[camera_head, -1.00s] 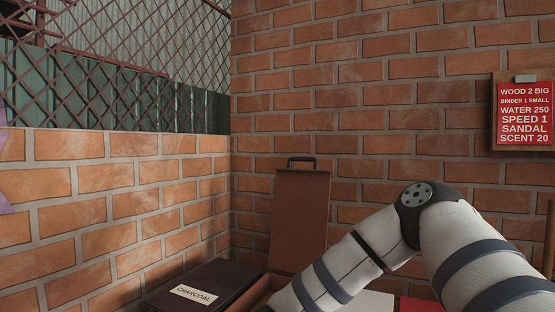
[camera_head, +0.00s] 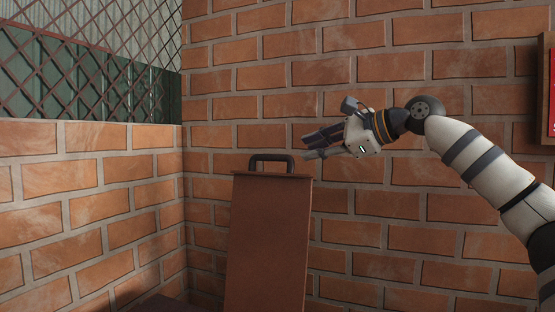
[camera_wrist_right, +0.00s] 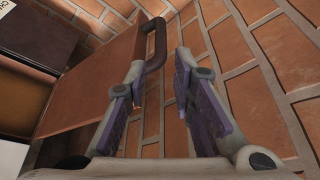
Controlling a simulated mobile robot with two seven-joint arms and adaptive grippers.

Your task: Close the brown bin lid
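The brown bin lid (camera_head: 268,245) stands upright, open, in front of the brick wall in the head view. Its dark handle (camera_head: 271,158) is on its top edge. My right gripper (camera_head: 308,146) is just right of the handle and slightly above the lid's top, fingers pointing left. In the right wrist view the lid (camera_wrist_right: 95,85) slopes across the left and the handle (camera_wrist_right: 156,45) shows at the fingertips. The fingers of my right gripper (camera_wrist_right: 160,80) are spread, with nothing clearly held between them. My left gripper is not in view.
Brick walls stand behind and at the left (camera_head: 80,215), with a chain-link fence (camera_head: 85,60) above the left one. A dark lid with a partly visible white label (camera_wrist_right: 40,32) is at the wrist view's upper left. A red sign (camera_head: 552,95) hangs at the right.

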